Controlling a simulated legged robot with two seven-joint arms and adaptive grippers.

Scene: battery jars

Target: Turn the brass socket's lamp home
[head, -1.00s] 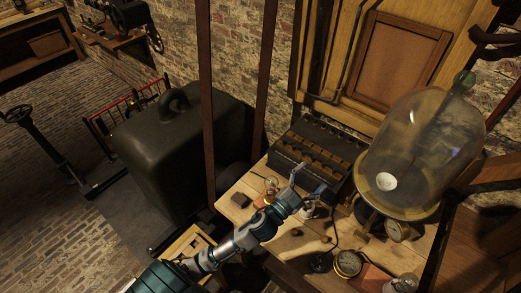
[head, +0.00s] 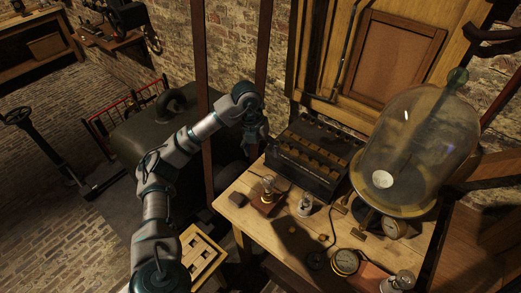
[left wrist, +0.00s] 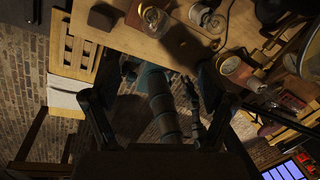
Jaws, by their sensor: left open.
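A small glass lamp (head: 268,184) stands upright in a socket on a red-brown wooden block (head: 263,202), near the left end of the table. I cannot tell how far it is screwed in. In the left wrist view the lamp (left wrist: 152,16) shows at the top edge. My left gripper (head: 256,150) hangs fingers down beyond the table's left back edge, apart from the lamp. The left wrist view shows its fingers (left wrist: 168,78) spread with nothing held. My right gripper is out of view.
A dark box with several compartments (head: 312,158) stands at the table's back. Another lamp (head: 398,282) is at the front right. A dark upright post (head: 205,100) stands by my arm.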

